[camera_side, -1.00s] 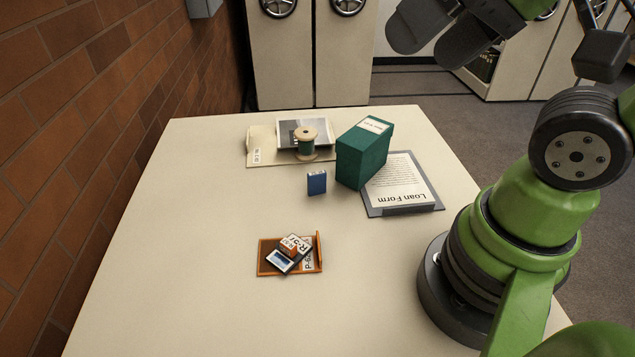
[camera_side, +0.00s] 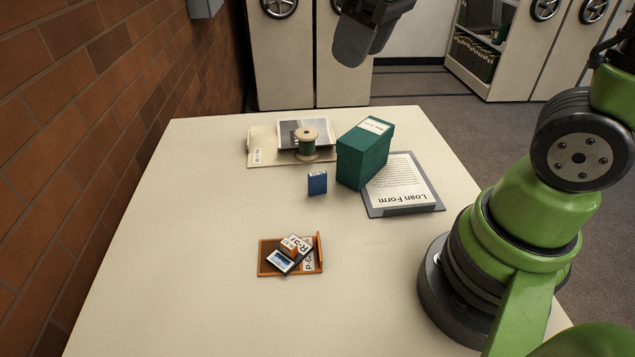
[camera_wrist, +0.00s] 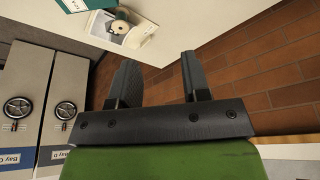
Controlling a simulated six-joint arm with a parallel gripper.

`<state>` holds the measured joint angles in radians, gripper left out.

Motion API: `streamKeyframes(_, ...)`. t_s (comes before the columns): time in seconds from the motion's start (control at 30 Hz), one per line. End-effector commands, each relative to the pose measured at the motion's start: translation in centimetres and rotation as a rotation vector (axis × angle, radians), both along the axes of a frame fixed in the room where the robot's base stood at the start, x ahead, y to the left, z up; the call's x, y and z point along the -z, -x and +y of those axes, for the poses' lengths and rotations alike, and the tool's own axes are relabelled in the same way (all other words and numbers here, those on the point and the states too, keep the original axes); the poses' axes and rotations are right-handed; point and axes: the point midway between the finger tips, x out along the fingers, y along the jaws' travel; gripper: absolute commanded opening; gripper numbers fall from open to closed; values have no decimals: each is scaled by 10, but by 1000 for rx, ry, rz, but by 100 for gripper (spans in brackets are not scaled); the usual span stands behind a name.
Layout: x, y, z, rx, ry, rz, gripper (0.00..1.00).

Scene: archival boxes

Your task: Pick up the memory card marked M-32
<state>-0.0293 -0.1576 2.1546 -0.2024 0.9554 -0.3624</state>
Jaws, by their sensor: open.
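No mark reading M-32 can be made out. A small blue upright block (camera_side: 317,183) with a pale, unreadable label on top stands mid-table, left of the green box. My gripper (camera_wrist: 160,62) is open and empty in the wrist view. In the side view my gripper (camera_side: 358,42) is high up, beyond the table's far edge, partly cut off by the frame.
A green box (camera_side: 362,158) stands beside a clipboard with a Loan Form (camera_side: 402,184). A thread spool (camera_side: 306,143) stands by a grey photo and a cream folder (camera_side: 262,150). A brick wall (camera_side: 90,120) borders the left. The table's front and left are clear.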

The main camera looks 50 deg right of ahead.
Motion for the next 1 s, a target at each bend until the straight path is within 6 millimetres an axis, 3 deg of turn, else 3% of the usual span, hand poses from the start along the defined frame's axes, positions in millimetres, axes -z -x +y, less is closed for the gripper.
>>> streamKeyframes(0.2,54,-57,-7,-297,162,196,43)
streamKeyframes(0.43,131,-95,-15,-617,279,390,43)
streamKeyframes(0.6,174,-105,-19,-782,318,487,43)
streamKeyframes(1.0,227,-100,-29,-849,329,528,43)
